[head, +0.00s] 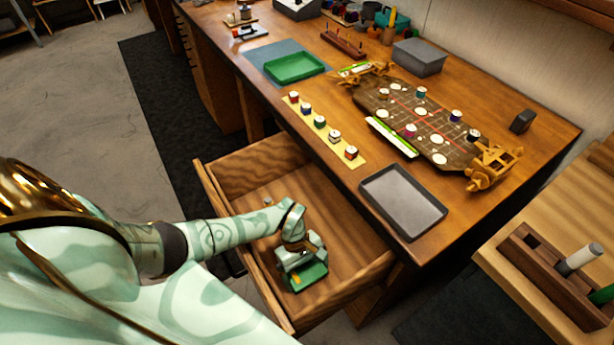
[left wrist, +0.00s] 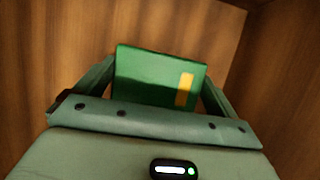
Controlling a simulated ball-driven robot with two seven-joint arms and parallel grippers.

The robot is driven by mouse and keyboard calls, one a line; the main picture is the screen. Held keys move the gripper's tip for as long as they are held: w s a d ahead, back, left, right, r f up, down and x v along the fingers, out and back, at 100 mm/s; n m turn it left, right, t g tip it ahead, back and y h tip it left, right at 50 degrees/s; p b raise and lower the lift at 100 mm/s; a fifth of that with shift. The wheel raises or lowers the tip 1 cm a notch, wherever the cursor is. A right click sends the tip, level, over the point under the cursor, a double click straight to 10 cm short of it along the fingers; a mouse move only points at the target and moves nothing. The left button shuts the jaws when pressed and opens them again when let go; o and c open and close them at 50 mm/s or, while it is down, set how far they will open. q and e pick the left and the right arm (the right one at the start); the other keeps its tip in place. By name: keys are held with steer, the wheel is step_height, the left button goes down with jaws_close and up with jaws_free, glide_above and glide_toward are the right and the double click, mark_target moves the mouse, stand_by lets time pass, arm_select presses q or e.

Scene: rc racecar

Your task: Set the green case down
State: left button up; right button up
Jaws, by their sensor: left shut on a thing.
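The green case (head: 310,274) is low inside the open wooden drawer (head: 262,172), toward the drawer's front right part. My left gripper (head: 304,264) reaches down into the drawer and is shut on the case. In the left wrist view the green case (left wrist: 158,78), with a yellow patch on its face, sits between the two fingers (left wrist: 158,85). The drawer's wooden floor and walls show behind it. I cannot tell whether the case touches the drawer floor. My right gripper is not in view.
A small grey round thing (head: 267,201) lies farther back in the drawer. The workbench above holds a grey tray (head: 403,201), a yellow strip with several small jars (head: 326,130), a green tray (head: 294,67) and the racecar chassis (head: 420,122). Much of the drawer floor is bare.

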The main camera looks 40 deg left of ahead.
arm_select(q)
steer(key=shift+f, duration=0.2)
steer(key=o, duration=0.6)
steer(key=shift+o, duration=0.2)
steer(key=shift+r, duration=0.25)
steer(key=p+v, duration=0.3)
steer(key=v, duration=0.9)
